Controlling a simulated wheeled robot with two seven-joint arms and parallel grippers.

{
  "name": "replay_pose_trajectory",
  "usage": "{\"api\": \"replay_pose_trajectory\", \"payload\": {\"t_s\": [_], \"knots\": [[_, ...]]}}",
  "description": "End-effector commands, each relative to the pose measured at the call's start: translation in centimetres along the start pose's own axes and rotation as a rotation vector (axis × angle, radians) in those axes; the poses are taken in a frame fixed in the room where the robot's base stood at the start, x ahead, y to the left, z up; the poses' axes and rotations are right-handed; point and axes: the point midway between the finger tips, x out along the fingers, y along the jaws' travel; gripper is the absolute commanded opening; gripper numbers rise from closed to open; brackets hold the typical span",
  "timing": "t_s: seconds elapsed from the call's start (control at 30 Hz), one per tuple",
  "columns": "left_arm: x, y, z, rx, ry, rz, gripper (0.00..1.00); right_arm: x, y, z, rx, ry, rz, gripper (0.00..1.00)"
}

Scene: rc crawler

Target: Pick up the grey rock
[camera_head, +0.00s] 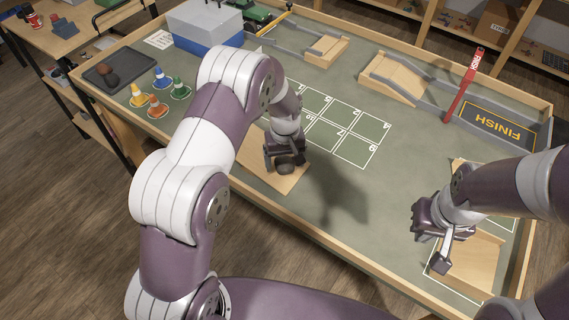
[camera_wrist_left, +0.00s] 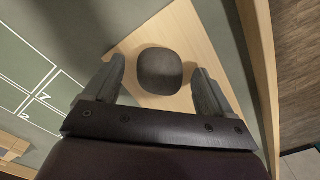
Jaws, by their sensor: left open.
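The grey rock (camera_wrist_left: 160,70) is a dark, rounded lump lying on a light wooden board (camera_wrist_left: 150,35) in the left wrist view. My left gripper (camera_wrist_left: 158,84) is open, with one finger on each side of the rock and small gaps showing. In the head view the left gripper (camera_head: 285,162) is low over the board, and the rock (camera_head: 287,169) is partly hidden by it. My right gripper (camera_head: 434,250) is open and empty above the wooden piece at the lower right.
A dark tray (camera_head: 122,64) with two rocks and several small cones (camera_head: 158,106) are at the left. A blue and grey box (camera_head: 205,25), wooden ramps (camera_head: 393,78) and a FINISH mat (camera_head: 497,125) line the far side. The table has a raised wooden rim (camera_head: 340,262).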

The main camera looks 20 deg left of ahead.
Motion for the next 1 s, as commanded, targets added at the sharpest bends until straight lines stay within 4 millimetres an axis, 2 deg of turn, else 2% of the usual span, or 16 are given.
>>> {"api": "replay_pose_trajectory", "payload": {"t_s": [0.17, 0.2, 0.27, 0.4, 0.77, 0.87, 1.0], "knots": [[0.1, 0.0, 0.0, 0.000, 0.001, 0.001, 0.84, 0.0, 0.0, 0.0, 0.000, 0.000, 0.000, 0.00], [0.1, 0.0, 0.0, 0.000, 0.001, 0.001, 0.81, 0.0, 0.0, 0.0, 0.000, 0.000, 0.000, 0.00], [0.1, 0.0, 0.0, 0.000, 0.001, 0.000, 0.62, 0.0, 0.0, 0.0, 0.000, 0.000, 0.000, 0.00], [0.1, 0.0, 0.0, 0.000, 0.001, 0.000, 0.16, 0.0, 0.0, 0.0, 0.000, 0.000, 0.000, 0.00], [-0.5, 0.0, -0.1, 0.000, 0.002, 0.001, 0.16, 0.0, 0.0, 0.0, 0.000, 0.000, 0.000, 0.00], [-1.5, 0.0, -0.1, 0.000, 0.003, 0.002, 0.16, 0.1, 0.0, 0.0, 0.000, 0.000, 0.000, 0.00], [-4.0, 0.1, -0.1, 0.000, 0.005, 0.003, 0.16, 0.2, 0.0, 0.0, 0.000, 0.000, 0.000, 0.00]]}}
